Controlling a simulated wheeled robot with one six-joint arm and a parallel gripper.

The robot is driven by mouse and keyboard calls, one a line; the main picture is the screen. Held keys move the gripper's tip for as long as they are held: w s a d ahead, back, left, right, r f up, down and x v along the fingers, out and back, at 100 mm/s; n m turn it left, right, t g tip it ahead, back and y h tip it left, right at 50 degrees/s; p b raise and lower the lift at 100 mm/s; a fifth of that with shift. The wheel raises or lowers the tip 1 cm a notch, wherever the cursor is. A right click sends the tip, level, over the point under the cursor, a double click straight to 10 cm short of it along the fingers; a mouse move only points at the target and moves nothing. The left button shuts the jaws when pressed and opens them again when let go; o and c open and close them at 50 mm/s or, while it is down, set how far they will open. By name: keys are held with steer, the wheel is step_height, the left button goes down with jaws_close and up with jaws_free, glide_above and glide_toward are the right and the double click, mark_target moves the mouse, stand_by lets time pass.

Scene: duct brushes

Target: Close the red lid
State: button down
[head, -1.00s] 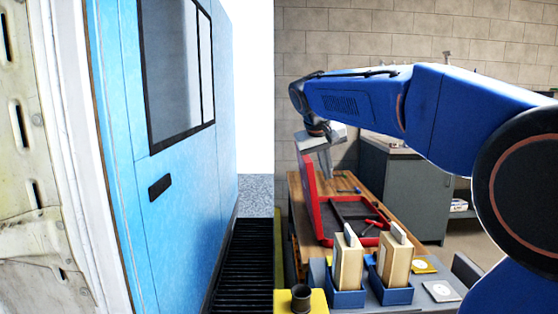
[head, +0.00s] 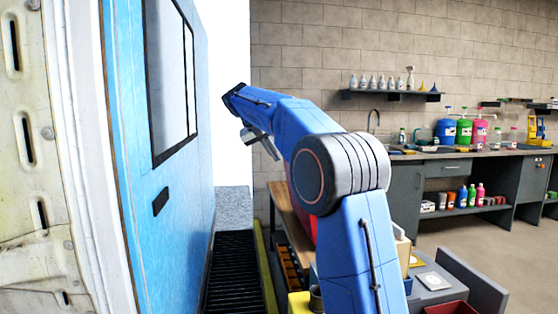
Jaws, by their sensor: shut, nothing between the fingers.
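A strip of the red lid (head: 302,214) shows just left of my arm, above the wooden workbench (head: 285,208). It appears to stand raised. My arm hides the rest of the lid and the red case it belongs to. My gripper (head: 272,152) is up and to the left of the lid, beyond the arm's elbow and close to the blue van side. It is shut and empty, with clear air between it and the lid.
The blue van door (head: 170,235) stands close on the left. A dark grate (head: 235,270) runs along the floor beside it. A grey counter (head: 440,170) with coloured bottles lines the back wall. Grey floor is open at the right.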

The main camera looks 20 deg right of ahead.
steer(key=w+d+f, duration=0.1)
steer(key=d+f, duration=0.5)
steer(key=d, duration=0.3)
stand_by(0.4)
